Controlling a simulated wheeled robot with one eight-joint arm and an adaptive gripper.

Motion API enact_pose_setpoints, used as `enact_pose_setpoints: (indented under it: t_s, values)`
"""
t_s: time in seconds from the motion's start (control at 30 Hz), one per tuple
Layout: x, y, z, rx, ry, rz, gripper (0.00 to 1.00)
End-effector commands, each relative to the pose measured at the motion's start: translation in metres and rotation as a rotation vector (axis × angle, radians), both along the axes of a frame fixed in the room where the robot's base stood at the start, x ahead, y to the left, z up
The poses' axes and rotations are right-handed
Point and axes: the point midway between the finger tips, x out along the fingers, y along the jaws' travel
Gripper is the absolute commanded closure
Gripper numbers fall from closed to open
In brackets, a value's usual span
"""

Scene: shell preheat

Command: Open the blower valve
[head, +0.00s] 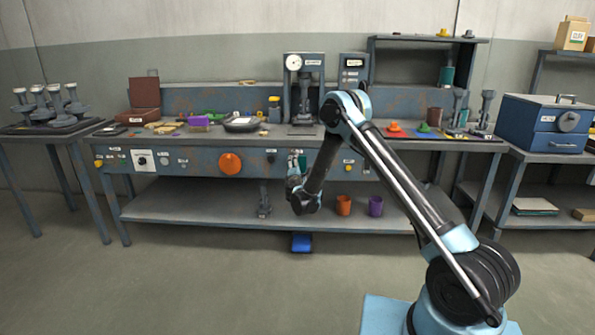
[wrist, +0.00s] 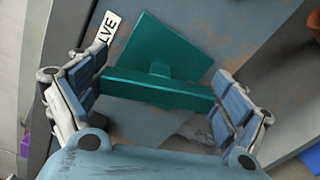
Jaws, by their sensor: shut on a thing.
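The blower valve shows in the wrist view as a teal-green bar handle (wrist: 150,88) on a short stem, in front of a square teal plate (wrist: 160,48). A white label (wrist: 108,28) beside it reads "LVE", its start cut off. My gripper (wrist: 157,91) is shut on the bar, with one finger at each end of it. In the head view my gripper (head: 294,177) is at the bench's front panel, and part of the green valve (head: 300,160) shows just above it; my arm hides some of the area.
Orange (head: 344,205) and purple (head: 376,206) cups stand on the lower shelf to the right. A blue item (head: 301,243) lies below the shelf. The floor in front is clear.

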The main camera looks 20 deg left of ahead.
Motion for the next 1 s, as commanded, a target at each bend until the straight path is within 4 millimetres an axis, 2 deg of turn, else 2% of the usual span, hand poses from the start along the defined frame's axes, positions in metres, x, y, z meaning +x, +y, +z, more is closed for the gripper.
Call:
enact_pose_setpoints:
  t_s: [0.4,1.0]
  values:
    - [0.0015,-0.0053,-0.0037,0.270,0.065,-0.009,0.33]
    - [0.0008,-0.0035,-0.0049,0.354,0.086,-0.007,0.33]
